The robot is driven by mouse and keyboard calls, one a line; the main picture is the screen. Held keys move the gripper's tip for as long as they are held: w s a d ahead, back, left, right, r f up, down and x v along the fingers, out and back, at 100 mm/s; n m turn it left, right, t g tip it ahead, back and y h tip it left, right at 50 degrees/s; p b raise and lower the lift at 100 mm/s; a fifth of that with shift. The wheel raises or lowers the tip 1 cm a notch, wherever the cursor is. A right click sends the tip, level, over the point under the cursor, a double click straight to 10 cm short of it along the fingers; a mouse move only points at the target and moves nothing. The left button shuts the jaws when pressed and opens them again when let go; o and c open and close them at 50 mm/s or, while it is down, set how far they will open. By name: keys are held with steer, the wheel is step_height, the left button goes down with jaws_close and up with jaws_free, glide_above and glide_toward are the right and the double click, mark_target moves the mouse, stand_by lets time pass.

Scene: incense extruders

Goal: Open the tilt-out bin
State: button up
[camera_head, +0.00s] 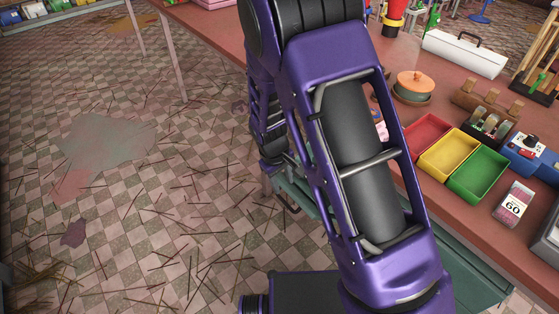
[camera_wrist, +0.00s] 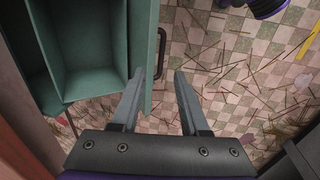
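The teal tilt-out bin (camera_wrist: 95,40) stands tilted out in the wrist view, its hollow inside showing at the upper left. Its dark bar handle (camera_wrist: 162,55) is on the outer side of its front panel. My gripper (camera_wrist: 160,73) is open, its two grey fingers apart. The handle lies between and just beyond the fingertips in the picture; I cannot tell whether they touch it. The left fingertip overlaps the front panel. In the head view, part of the teal bin (camera_head: 296,187) and its handle show below the table edge, partly hidden by my purple arm.
The reddish table (camera_head: 445,205) carries red, yellow and green trays (camera_head: 478,176), a labelled box (camera_head: 513,204), a lidded pot (camera_head: 413,85) and a white toolbox (camera_head: 464,54).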

step_height(320, 180, up, 9)
steer(key=a+p, duration=0.1)
steer(key=shift+s+f, duration=0.2)
steer(key=shift+s, duration=0.25)
